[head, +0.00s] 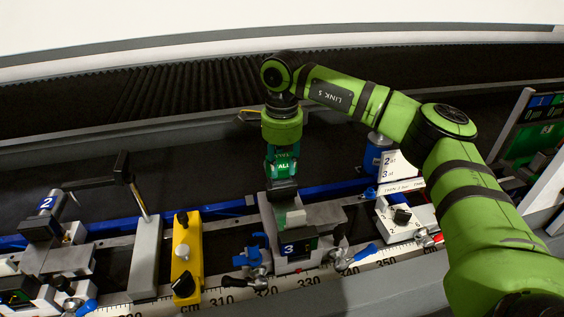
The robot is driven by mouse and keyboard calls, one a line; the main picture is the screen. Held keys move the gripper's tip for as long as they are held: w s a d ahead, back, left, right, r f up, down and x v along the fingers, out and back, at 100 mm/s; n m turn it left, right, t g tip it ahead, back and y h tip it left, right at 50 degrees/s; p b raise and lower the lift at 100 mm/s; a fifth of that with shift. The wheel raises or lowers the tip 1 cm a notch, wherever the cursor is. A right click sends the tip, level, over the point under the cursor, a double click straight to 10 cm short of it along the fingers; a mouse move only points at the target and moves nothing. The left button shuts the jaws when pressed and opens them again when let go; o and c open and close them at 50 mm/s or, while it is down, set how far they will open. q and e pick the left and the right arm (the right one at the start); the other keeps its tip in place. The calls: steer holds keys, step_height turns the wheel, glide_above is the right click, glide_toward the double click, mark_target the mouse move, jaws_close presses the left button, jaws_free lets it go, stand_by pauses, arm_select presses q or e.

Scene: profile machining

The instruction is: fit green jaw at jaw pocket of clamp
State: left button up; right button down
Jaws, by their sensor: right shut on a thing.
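My right gripper (284,196) points down over the clamp marked 3 (300,262). It is shut on the green jaw (294,217), a small pale-green block showing just below the dark fingers. The jaw is at the upper part of the clamp, close over the grey clamp body. The fingers hide part of the jaw and the jaw pocket, so I cannot tell whether the jaw is seated or just above. My left gripper is not in view.
A yellow block (187,258) with black knobs and a grey stop with a rod (146,258) stand left of the clamp. Another clamp marked 2 (44,225) is farther left. A white labelled box (405,215) stands right. A numbered scale (222,299) runs along the front.

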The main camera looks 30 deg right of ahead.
steer(key=shift+f+b, duration=0.75)
steer(key=shift+f, duration=0.25)
steer(key=c, duration=0.8)
jaws_free()
steer(key=shift+c, duration=0.2)
step_height(320, 180, up, 12)
steer(key=shift+r, duration=0.1)
